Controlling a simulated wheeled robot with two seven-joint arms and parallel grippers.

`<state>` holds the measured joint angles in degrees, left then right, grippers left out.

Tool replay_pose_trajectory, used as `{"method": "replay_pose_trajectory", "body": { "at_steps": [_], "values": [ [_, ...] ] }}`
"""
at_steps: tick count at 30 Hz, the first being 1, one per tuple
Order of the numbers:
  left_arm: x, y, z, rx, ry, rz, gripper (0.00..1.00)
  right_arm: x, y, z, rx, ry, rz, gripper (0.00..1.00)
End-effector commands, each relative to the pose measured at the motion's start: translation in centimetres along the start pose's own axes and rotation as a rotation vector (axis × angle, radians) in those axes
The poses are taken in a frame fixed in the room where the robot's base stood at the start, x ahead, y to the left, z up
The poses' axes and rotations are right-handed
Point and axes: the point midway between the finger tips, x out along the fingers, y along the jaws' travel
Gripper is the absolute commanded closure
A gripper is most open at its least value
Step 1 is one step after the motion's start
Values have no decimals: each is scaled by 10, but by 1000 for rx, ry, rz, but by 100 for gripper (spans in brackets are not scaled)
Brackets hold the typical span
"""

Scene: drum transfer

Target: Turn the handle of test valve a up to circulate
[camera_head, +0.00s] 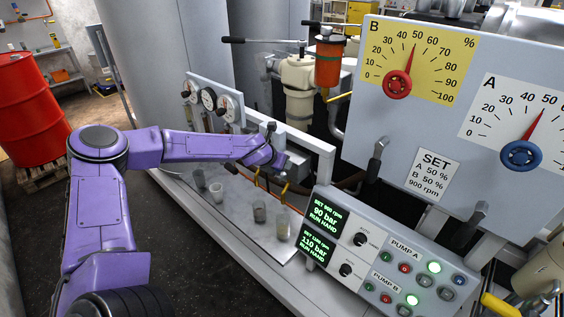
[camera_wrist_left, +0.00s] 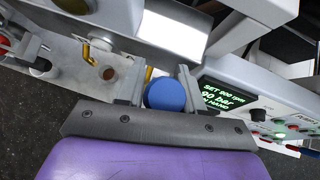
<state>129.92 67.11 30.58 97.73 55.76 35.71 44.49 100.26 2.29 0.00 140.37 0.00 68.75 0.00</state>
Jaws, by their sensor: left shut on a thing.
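My left gripper (camera_head: 277,160) reaches over the sampling bench from the left. In the left wrist view its two fingers (camera_wrist_left: 162,84) are closed on either side of a round blue knob (camera_wrist_left: 165,95), which I take to be the handle end of test valve a. The handle's stem and the valve body are mostly hidden by the fingers and knob, so its exact angle and any position marks cannot be read. In the head view the arm and gripper hide the knob. My right gripper is not in view.
The pump panel (camera_head: 385,258) stands close to the right of the gripper. The gauge board (camera_head: 440,125) rises behind it. Several small cups, one a grey cup (camera_head: 259,211), stand on the steel bench (camera_head: 235,222). A red drum (camera_head: 33,110) stands on a pallet at far left.

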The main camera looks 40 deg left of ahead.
Motion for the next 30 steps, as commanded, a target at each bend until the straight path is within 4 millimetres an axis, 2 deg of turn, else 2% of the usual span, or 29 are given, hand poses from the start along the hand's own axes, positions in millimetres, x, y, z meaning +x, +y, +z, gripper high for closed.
{"method": "replay_pose_trajectory", "body": {
  "at_steps": [7,8,9,20,23,30],
  "values": [
    [0,0,0,-12,1,0,100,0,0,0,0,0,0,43],
    [0,0,0,-12,1,0,57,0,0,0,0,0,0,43],
    [0,0,0,-12,1,0,44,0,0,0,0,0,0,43],
    [-5,0,1,-8,0,-1,43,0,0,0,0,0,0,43],
    [-21,0,2,-12,-3,-2,43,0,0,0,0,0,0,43],
    [-76,0,3,-17,-6,-5,43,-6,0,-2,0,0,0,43]
  ]
}}
